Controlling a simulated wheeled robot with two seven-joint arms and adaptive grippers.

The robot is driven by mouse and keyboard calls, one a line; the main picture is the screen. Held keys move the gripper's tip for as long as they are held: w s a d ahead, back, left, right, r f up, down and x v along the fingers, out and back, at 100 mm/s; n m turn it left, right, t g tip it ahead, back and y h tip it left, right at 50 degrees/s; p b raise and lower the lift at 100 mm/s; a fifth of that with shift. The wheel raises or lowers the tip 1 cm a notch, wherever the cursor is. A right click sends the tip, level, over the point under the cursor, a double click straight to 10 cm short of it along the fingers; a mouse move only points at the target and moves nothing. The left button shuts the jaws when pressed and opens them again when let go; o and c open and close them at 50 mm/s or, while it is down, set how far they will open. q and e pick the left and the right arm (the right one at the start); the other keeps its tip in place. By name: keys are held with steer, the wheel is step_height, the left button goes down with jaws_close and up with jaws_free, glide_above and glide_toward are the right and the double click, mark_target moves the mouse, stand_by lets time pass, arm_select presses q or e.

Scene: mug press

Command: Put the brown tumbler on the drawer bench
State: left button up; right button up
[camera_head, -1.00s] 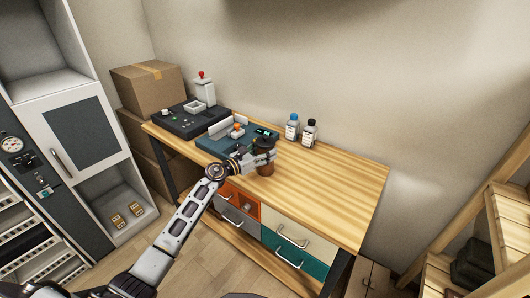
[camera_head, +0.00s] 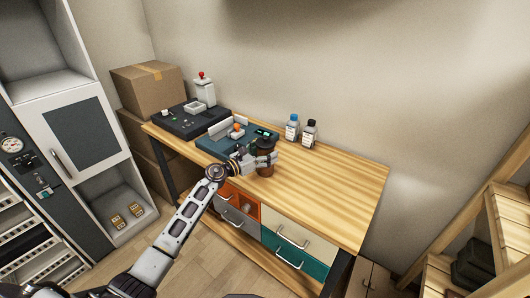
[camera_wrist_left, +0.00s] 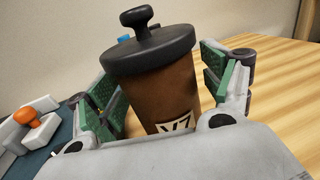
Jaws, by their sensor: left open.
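The brown tumbler (camera_head: 265,161), with a black lid and knob, stands at the front edge of the wooden drawer bench (camera_head: 335,190). My left gripper (camera_head: 264,155) is around it from the left. In the left wrist view, the tumbler (camera_wrist_left: 160,90) sits between the green finger pads and looks tilted in that picture. The gripper is open, with a clear gap between the tumbler and the right-hand pads. The tumbler's base is hidden in the wrist view. My right gripper is not in view.
A teal press device (camera_head: 222,143) with an orange knob is just left of the tumbler. A dark machine (camera_head: 185,120) stands further left. Two bottles, one blue-capped (camera_head: 292,128) and one black-capped (camera_head: 310,133), stand at the back. The bench's right half is clear.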

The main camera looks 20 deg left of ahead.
arm_select(q)
steer(key=shift+r, duration=0.1)
steer(key=shift+s, duration=0.1)
steer(key=shift+s+a, duration=0.4)
steer(key=shift+s, duration=0.1)
steer(key=v, duration=0.5)
glide_toward(259, 154)
steer(key=shift+w, duration=0.55)
steer(key=shift+d+b, duration=0.25)
steer(key=shift+b, duration=0.1)
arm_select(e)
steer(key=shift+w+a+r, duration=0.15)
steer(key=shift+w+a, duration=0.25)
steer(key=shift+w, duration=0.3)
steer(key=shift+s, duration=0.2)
